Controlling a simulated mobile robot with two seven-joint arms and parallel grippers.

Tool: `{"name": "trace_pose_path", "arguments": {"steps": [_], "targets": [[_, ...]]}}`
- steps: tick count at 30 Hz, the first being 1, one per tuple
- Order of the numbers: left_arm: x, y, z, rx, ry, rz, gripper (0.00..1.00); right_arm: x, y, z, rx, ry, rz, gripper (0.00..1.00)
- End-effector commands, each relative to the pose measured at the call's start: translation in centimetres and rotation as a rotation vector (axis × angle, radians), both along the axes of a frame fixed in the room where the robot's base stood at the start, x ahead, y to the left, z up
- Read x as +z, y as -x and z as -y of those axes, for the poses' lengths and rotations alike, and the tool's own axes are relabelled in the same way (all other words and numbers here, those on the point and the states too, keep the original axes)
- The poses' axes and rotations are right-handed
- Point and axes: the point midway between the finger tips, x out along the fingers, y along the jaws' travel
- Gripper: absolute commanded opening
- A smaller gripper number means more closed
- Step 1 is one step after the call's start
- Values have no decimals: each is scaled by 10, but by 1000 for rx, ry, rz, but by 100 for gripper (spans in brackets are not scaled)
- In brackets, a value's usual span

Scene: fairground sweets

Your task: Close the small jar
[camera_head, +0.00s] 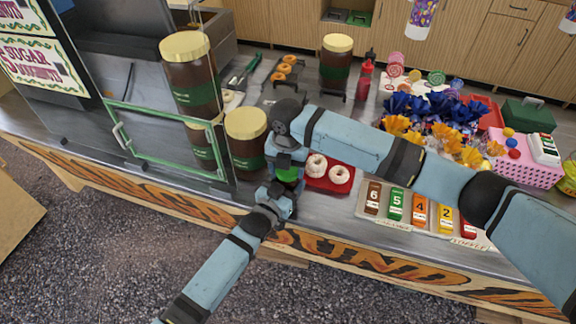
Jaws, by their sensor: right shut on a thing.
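A small green thing (287,174), which seems to be part of the small jar, shows between my two grippers at the counter's front edge. My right gripper (285,157) comes down over it from above and is shut on it. The wrist and fingers hide most of it, so I cannot tell lid from body. My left gripper (279,197) is just below and in front, close against the same spot. Its fingers are too small and covered to tell whether they are open or shut.
Large brown jars with cream lids (246,124) stand just left, beside a green-framed glass case (165,140). A red tray (331,186) with doughnuts is close right. Numbered boxes (396,204) stand farther right. Sweets and a pink basket (523,168) crowd the right side.

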Motion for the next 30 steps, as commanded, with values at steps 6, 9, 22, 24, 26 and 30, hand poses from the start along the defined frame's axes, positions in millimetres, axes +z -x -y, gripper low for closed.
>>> {"name": "trace_pose_path", "arguments": {"steps": [6, 9, 22, 24, 26, 30], "targets": [[-1, 0, 0, 0, -1, -1, 0, 0, -1, -3, -508, -3, -2, 42], [-1, 0, 0, 0, -1, -1, 0, 0, -1, -3, -677, -1, -2, 42], [-1, 0, -1, 1, -1, -2, 0, 1, -2, -3, -813, -2, 1, 42], [-1, 0, -1, 1, -1, -2, 0, 1, -2, -3, -812, -2, 1, 75], [-1, 0, -1, 1, -1, -2, 0, 1, -2, -3, -812, -1, 0, 89], [-1, 0, 0, 0, -1, -2, 0, 0, -2, -3, -811, -1, 0, 89]]}}
